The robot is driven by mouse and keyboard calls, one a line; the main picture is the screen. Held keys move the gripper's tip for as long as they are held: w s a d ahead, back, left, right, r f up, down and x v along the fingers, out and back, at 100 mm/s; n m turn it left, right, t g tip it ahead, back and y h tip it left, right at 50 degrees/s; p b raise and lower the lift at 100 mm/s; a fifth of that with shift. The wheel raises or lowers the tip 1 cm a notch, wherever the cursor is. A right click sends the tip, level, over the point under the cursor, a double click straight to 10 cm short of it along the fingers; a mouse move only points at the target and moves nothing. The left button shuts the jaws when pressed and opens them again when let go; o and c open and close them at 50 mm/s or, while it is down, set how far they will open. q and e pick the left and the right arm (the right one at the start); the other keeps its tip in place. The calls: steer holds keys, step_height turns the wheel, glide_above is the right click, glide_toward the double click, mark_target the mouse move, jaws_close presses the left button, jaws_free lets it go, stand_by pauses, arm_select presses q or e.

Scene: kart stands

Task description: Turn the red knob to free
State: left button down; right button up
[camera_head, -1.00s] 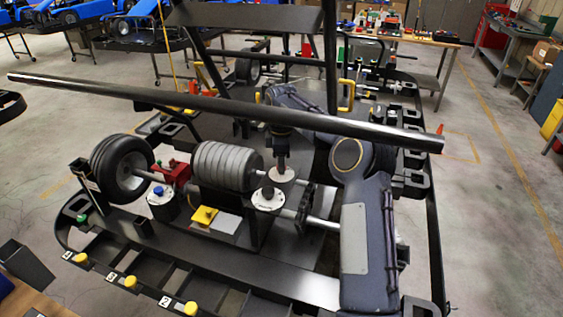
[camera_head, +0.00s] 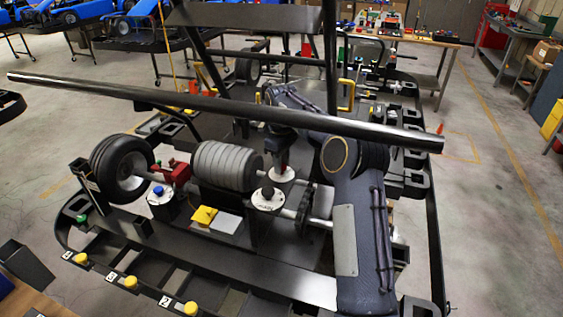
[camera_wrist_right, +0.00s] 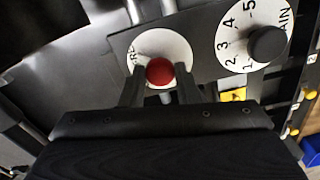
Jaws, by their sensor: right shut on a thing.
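The red knob (camera_wrist_right: 159,71) stands on a white round dial (camera_wrist_right: 178,47) in the right wrist view. Part of a word shows at the dial's left edge, but I cannot read it fully. My right gripper (camera_wrist_right: 160,80) is shut on the knob, one finger on each side. In the head view my right gripper (camera_head: 280,170) points down at the same white dial (camera_head: 288,175), and it hides most of the knob. My left gripper is not in view.
A numbered dial with a black knob (camera_wrist_right: 268,44) sits right beside it. A yellow block (camera_head: 204,215), a grey ribbed cylinder (camera_head: 226,166) and a black wheel (camera_head: 120,168) are on the kart stand. A long dark bar (camera_head: 230,106) crosses above my right arm.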

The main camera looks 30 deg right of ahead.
stand_by(0.4)
steer(key=o, duration=1)
steer(key=shift+c, duration=0.2)
steer(key=shift+r, duration=0.1)
step_height(320, 180, up, 8)
steer(key=shift+f, duration=0.15)
